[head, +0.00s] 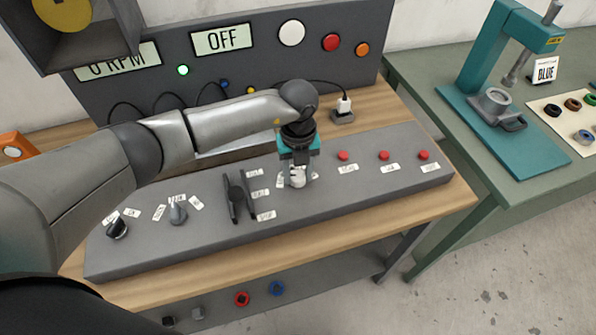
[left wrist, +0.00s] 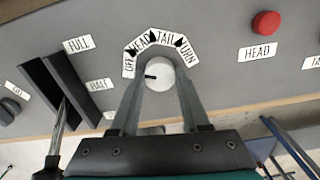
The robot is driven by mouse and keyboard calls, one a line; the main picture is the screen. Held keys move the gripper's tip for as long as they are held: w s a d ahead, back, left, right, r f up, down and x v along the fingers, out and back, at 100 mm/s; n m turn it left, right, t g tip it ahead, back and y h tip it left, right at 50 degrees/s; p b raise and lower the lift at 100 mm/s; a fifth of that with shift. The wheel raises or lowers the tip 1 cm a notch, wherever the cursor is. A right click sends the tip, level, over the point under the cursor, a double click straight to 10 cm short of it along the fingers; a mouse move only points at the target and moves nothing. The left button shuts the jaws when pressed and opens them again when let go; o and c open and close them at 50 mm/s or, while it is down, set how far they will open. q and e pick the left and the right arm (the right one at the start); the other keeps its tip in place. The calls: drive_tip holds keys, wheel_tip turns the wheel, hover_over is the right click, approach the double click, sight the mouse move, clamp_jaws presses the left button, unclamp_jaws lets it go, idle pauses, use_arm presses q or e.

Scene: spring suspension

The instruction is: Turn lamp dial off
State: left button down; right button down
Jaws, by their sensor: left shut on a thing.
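The lamp dial (left wrist: 160,75) is a pale round knob on the sloped grey control panel (head: 365,190). An arc of labels reading OFF, HEAD, TAIL and TURN surrounds its upper side in the left wrist view. Its short black mark points left, close to the OFF label (left wrist: 129,65). My left gripper (head: 297,179) is over the dial from above, shut on it, with one finger on each side; it also shows in the left wrist view (left wrist: 158,85). My right gripper is out of view.
A slotted lever (head: 236,200) stands left of the dial, with a grey knob (head: 177,213) and a dark knob (head: 117,229) further left. Several red buttons line the right, including HEAD (left wrist: 265,23). Behind, a display (head: 222,39) reads OFF. A green bench (head: 450,165) stands at right.

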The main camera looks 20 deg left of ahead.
sight(298, 177)
use_arm(q)
drive_tip(key=shift+c, duration=1.9)
unclamp_jaws()
wheel_tip(298, 177, up, 15)
drive_tip(key=shift+r, duration=0.15)
